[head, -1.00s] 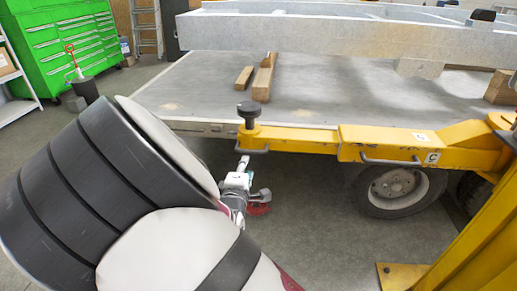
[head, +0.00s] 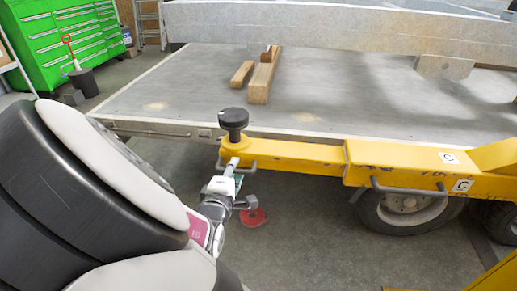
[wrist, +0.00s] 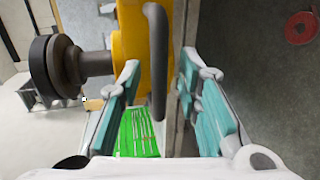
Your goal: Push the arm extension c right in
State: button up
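The yellow arm extension (head: 295,150) runs along the platform's side into a wider yellow sleeve (head: 400,170) marked C. It stands out to the left of the sleeve. A black round pad on a stem (head: 233,120) tops its outer end; it also shows in the wrist view (wrist: 52,72). A grey bar handle (head: 250,165) is on the extension's near side. In the wrist view the handle (wrist: 156,60) passes between the two teal-padded fingers of my gripper (wrist: 160,100), with gaps on both sides. My gripper (head: 231,172) is open at the outer end.
A second grey handle (head: 405,188) is on the sleeve, above a wheel (head: 408,210). A grey beam (head: 330,28) and wooden blocks (head: 263,78) lie over the platform (head: 180,85). A red round thing (head: 254,217) lies on the floor. Floor below the extension is clear.

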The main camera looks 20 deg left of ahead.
jog(key=shift+w, duration=0.25)
grip_shut()
